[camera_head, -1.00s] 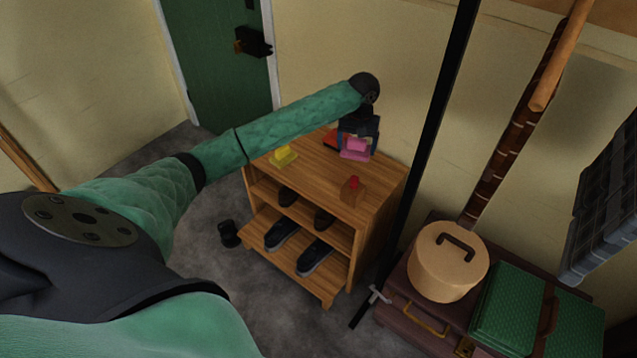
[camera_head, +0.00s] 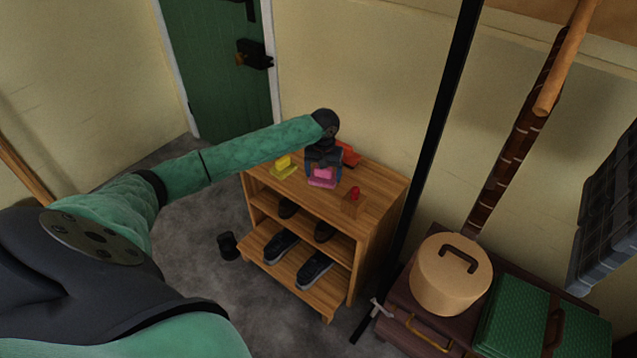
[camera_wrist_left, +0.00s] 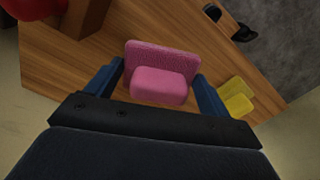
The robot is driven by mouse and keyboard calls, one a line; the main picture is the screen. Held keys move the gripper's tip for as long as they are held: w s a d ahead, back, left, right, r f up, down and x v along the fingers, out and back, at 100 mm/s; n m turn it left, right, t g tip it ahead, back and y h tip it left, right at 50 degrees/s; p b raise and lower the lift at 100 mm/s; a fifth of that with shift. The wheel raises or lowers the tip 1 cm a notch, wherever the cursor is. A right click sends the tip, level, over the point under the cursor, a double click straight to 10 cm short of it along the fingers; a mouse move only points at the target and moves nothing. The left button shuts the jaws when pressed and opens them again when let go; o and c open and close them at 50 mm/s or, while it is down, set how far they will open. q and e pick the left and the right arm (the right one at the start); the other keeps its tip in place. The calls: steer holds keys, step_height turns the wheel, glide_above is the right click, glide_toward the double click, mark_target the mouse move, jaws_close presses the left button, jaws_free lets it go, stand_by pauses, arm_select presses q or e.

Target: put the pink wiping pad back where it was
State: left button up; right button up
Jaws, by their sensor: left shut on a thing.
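The pink wiping pad (camera_head: 322,177) is between the blue fingers of my left gripper (camera_head: 323,172), over the top of the wooden shoe rack (camera_head: 376,186). In the left wrist view the pad (camera_wrist_left: 160,76) shows a flat pink plate with a block-shaped grip, and the fingers of my left gripper (camera_wrist_left: 160,88) are shut on it from both sides. I cannot tell whether the pad touches the wood. My right gripper is not in view.
A yellow pad (camera_head: 284,168) lies to the left on the rack top. A red thing (camera_head: 349,155) lies behind the gripper. A wooden block with a red knob (camera_head: 354,198) stands to the right. Shoes (camera_head: 282,246) sit on the shelves below. A black pole (camera_head: 437,130) rises right of the rack.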

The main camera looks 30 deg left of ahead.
mark_target(318, 177)
arm_select(q)
steer(key=shift+s+a+f, duration=0.3)
steer(key=shift+a+f, duration=0.25)
steer(key=shift+a, duration=0.15)
steer(key=shift+f, duration=1.95)
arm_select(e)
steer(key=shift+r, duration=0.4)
arm_select(q)
steer(key=o, duration=0.8)
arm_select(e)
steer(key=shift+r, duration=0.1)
arm_select(q)
step_height(318, 177, up, 11)
steer(key=shift+r, duration=0.55)
